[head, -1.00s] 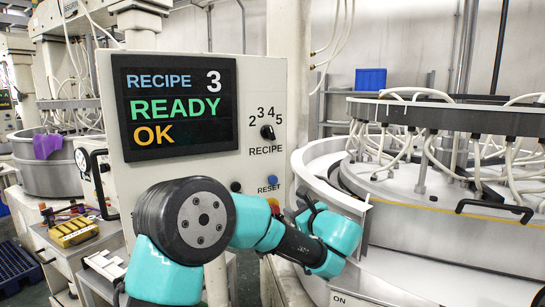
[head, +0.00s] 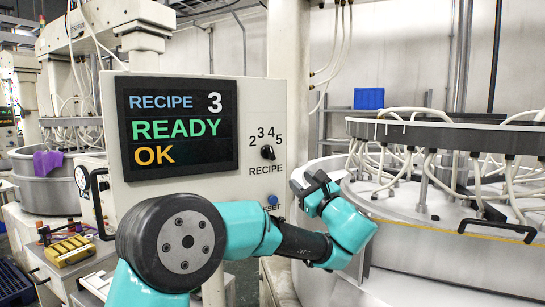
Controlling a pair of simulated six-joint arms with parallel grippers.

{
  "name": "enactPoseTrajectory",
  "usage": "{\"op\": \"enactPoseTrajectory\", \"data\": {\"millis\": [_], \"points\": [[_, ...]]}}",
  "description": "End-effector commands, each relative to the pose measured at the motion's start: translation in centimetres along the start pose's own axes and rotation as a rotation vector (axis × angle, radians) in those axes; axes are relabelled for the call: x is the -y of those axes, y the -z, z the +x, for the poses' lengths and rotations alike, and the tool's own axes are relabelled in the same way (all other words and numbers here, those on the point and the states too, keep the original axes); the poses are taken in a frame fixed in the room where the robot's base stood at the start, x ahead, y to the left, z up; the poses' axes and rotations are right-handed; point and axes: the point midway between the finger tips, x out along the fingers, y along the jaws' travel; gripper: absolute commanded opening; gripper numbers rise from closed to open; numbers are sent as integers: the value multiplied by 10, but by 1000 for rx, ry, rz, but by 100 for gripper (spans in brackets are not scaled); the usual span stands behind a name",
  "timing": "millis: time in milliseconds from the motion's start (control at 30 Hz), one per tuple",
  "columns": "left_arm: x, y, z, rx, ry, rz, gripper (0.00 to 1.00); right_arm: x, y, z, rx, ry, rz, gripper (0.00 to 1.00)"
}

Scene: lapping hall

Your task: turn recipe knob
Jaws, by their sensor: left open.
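The recipe knob (head: 268,152) is a small black dial on the right side of a pale control panel (head: 215,195). The numbers 2, 3, 4 and 5 arc over it, with the word RECIPE below. I cannot tell for sure which number its pointer faces. The panel's dark screen (head: 178,124) reads RECIPE 3, READY, OK. My left gripper (head: 308,184) is open and empty, to the right of and below the knob, apart from it. My teal left arm crosses below the panel and covers part of its lower edge. My right gripper is not in view.
A blue button (head: 272,200) sits below the knob, its RESET label partly hidden by my arm. A large round lapping machine (head: 440,225) with hoses stands close on the right. A blue bin (head: 369,98) is at the back.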

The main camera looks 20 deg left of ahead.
Motion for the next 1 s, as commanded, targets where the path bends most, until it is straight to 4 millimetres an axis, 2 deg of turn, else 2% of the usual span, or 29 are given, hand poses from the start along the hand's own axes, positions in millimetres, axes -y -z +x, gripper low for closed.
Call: {"op": "enactPoseTrajectory", "data": {"millis": [700,833,1000], "points": [[-1,0,122,1,-3,0,43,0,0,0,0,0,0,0],[-1,1,138,1,-3,0,43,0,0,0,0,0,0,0],[0,0,147,0,-1,0,43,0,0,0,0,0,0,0]]}}
